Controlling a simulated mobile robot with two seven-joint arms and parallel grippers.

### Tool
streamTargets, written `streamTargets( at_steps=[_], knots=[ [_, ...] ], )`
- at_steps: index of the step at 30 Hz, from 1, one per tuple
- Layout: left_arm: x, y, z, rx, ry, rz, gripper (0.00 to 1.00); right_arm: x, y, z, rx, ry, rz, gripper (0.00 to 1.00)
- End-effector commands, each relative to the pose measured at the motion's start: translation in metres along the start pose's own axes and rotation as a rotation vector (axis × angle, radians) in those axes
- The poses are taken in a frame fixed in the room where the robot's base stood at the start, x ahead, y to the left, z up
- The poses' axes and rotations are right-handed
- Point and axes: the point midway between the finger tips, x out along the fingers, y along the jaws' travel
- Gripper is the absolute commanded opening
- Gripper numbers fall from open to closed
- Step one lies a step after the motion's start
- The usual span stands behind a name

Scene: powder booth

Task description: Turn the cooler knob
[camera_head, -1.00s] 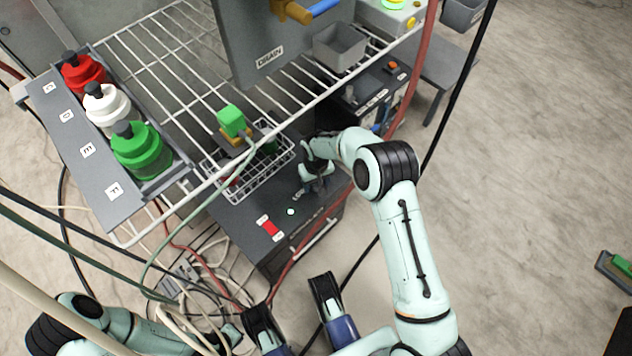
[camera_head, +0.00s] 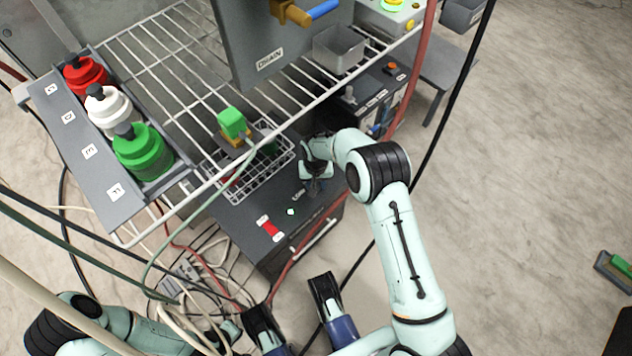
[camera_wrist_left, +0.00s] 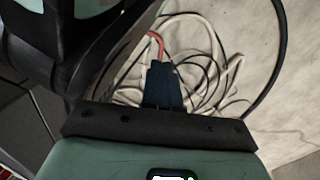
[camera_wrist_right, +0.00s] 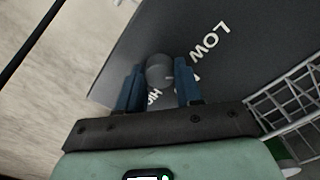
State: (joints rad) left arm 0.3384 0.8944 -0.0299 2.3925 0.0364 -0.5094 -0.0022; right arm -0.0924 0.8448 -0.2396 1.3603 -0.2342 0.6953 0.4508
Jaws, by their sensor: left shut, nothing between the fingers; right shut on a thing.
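The cooler knob (camera_wrist_right: 161,70) is a round dark grey knob on the dark cooler top (camera_head: 246,215), with LOW and HIGH printed around it in the right wrist view. My right gripper (camera_wrist_right: 158,80) has one blue finger on each side of the knob and is shut on it. In the head view my right gripper (camera_head: 317,187) points down at the cooler top and hides most of the knob. The knob's pointer setting cannot be made out. My left gripper (camera_wrist_left: 162,72) is shut and empty, above loose cables on the floor.
A wire shelf (camera_head: 190,70) overhangs the cooler, with a small wire basket (camera_head: 240,186) beside the knob. A red hose (camera_head: 412,95) and a black cable (camera_head: 455,95) hang near my right arm. Loose cables (camera_head: 205,272) cover the floor at lower left.

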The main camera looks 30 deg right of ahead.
Motion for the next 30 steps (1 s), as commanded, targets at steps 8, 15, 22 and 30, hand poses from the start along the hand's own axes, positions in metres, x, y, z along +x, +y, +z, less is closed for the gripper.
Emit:
streamTargets(
  at_steps=[8,15,22,30],
  knots=[
    [-0.006,0.006,-0.007,0.008,0.026,0.012,0.0,-0.001,0.0,0.0,0.263,0.002,0.0,0.05],
    [-0.011,0.011,-0.013,0.013,0.047,0.021,0.0,-0.001,0.0,0.0,0.469,0.001,0.001,0.05],
    [-0.014,0.015,-0.017,0.017,0.06,0.027,0.0,0.0,0.0,0.0,0.617,0.001,0.0,0.05],
    [-0.016,0.016,-0.019,0.019,0.067,0.031,0.0,0.0,0.0,0.0,0.707,0.0,0.0,0.05]
  ],
)
